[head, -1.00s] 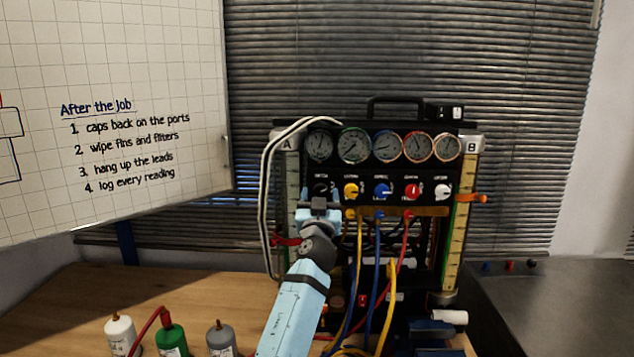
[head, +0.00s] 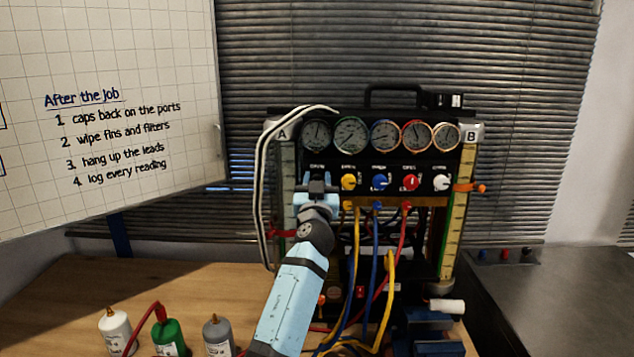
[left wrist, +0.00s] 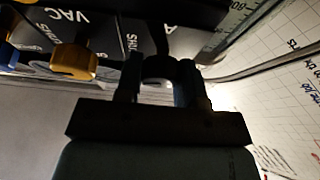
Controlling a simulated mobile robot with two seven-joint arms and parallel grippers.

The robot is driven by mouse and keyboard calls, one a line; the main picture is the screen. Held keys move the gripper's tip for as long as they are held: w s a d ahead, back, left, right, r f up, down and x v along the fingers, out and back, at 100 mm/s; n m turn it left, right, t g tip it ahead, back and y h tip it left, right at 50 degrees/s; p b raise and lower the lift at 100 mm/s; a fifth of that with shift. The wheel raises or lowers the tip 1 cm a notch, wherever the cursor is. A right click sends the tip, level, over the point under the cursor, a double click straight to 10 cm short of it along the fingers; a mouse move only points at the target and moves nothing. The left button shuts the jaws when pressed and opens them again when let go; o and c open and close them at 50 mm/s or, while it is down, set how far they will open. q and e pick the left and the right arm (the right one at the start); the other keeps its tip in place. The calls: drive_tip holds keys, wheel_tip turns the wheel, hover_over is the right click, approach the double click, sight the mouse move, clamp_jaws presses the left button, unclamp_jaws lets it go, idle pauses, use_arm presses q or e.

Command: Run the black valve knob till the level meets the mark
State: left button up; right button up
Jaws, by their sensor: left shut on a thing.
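My left gripper (head: 318,184) is at the black valve knob, at the left end of the knob row on the gauge rig. It is shut on the knob, which it mostly hides in the head view. In the left wrist view the fingers (left wrist: 163,84) close around a dark shape under the panel lettering. Sight column A (head: 287,175) stands at the rig's left with a red clamp (head: 282,233). Column B (head: 457,225) stands at the right with an orange clamp (head: 470,188). I cannot make out the liquid level. My right gripper is not in view.
Yellow (head: 348,182), blue (head: 380,182), red (head: 410,182) and white (head: 441,183) knobs sit to the right, below several gauges (head: 385,135). Hoses (head: 375,260) hang beneath. White, green (head: 170,338) and grey bottles stand on the bench at front left.

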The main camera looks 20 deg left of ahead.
use_arm(q)
drive_tip(key=m+h+p, duration=0.1)
drive_tip(key=m, duration=0.1)
drive_tip(key=m+h+p, duration=0.1)
drive_tip(key=m+p, duration=0.1)
drive_tip(key=m+h+p, duration=0.1)
drive_tip(key=m+h, duration=0.1)
drive_tip(key=shift+r+m+p, duration=0.25)
drive_tip(key=shift+m+p, duration=0.15)
drive_tip(key=shift+f+m, duration=0.2)
drive_tip(key=shift+m, duration=0.2)
drive_tip(key=o, duration=0.9)
drive_tip(key=shift+f, duration=0.1)
drive_tip(key=b+v, duration=0.2)
drive_tip(key=v, duration=1.1)
drive_tip(key=shift+s+f, duration=0.15)
drive_tip(key=shift+s, duration=0.2)
